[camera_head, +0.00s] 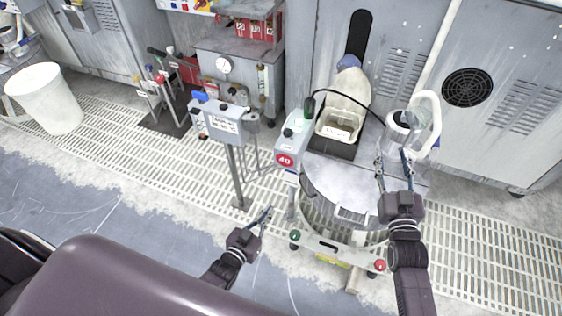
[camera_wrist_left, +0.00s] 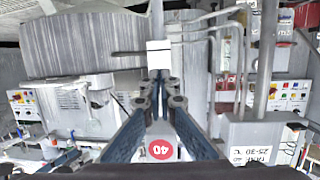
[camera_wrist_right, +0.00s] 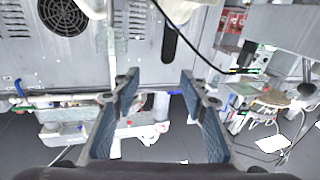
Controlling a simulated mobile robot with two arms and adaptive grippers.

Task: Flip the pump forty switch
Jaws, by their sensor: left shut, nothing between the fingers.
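The pump forty control box (camera_head: 291,138) is a small grey box on a post with a round red "40" sticker (camera_head: 285,160). A dark knob (camera_head: 288,132) and a green part show on its top; which one is the switch I cannot tell. My left gripper (camera_head: 266,214) is shut and empty, in front of and below the box, apart from it. In the left wrist view the upside-down sticker (camera_wrist_left: 161,150) shows between the finger bases. My right gripper (camera_head: 393,162) is open and empty, right of the box, above the round metal drum; its spread fingers show in the right wrist view (camera_wrist_right: 158,85).
A round metal drum (camera_head: 330,187) with a handle stands right of the box. A second control box (camera_head: 222,122) on a post stands to the left. Grated floor (camera_head: 120,140) lies left.

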